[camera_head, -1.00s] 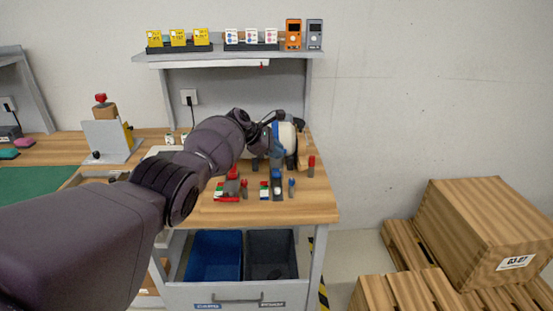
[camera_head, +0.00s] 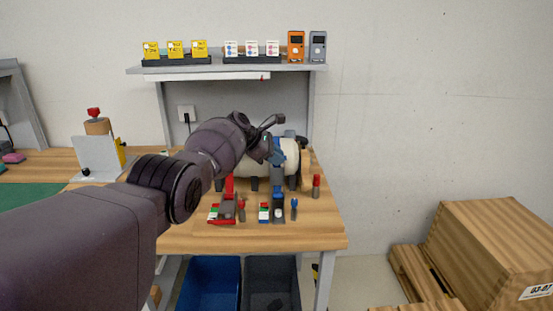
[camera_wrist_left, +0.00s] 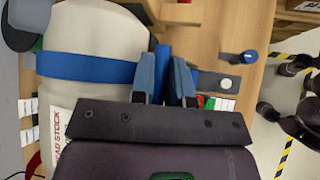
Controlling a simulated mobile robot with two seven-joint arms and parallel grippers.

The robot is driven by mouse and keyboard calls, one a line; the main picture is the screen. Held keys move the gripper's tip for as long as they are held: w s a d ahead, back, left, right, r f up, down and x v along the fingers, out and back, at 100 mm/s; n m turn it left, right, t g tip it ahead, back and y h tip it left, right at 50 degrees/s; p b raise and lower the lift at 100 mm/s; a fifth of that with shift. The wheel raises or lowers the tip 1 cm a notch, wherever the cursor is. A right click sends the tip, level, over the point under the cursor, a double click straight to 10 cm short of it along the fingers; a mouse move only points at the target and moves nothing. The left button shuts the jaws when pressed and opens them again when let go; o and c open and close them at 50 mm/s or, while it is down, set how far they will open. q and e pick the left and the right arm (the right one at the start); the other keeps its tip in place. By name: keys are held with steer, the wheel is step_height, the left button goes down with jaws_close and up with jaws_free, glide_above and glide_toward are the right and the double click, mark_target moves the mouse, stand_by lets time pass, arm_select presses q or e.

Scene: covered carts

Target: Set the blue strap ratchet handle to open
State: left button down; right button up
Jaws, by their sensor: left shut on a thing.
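A cream roll (camera_head: 291,158), printed partly legibly "HEAD STOCK", lies on the bench with a blue strap (camera_wrist_left: 88,68) around it. In the left wrist view the blue ratchet handle (camera_wrist_left: 163,66) stands between the two fingers of my left gripper (camera_wrist_left: 165,82), which is shut on it. In the head view this gripper (camera_head: 276,152) is at the front of the roll, and my arm hides much of the roll. The blue strap's grey fitting (camera_head: 278,208) lies on the bench below, beside a green, white and red label (camera_head: 264,212). My right gripper does not show.
A red strap (camera_head: 229,186) with its own fitting stands left of the blue one. A blue-topped peg (camera_head: 294,207) and a red-topped peg (camera_head: 316,186) stand nearby. Bins (camera_head: 210,283) sit under the bench. A shelf (camera_head: 215,68) is above; wooden crates (camera_head: 495,245) stand right.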

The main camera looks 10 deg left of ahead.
arm_select(q)
steer(key=shift+f, duration=0.3)
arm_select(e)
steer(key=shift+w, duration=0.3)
arm_select(q)
steer(key=c, duration=1.4)
jaws_free()
steer(key=shift+c, duration=0.2)
steer(key=shift+o, duration=0.2)
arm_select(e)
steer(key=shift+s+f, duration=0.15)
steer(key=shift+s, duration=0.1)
arm_select(q)
steer(key=shift+r, duration=0.15)
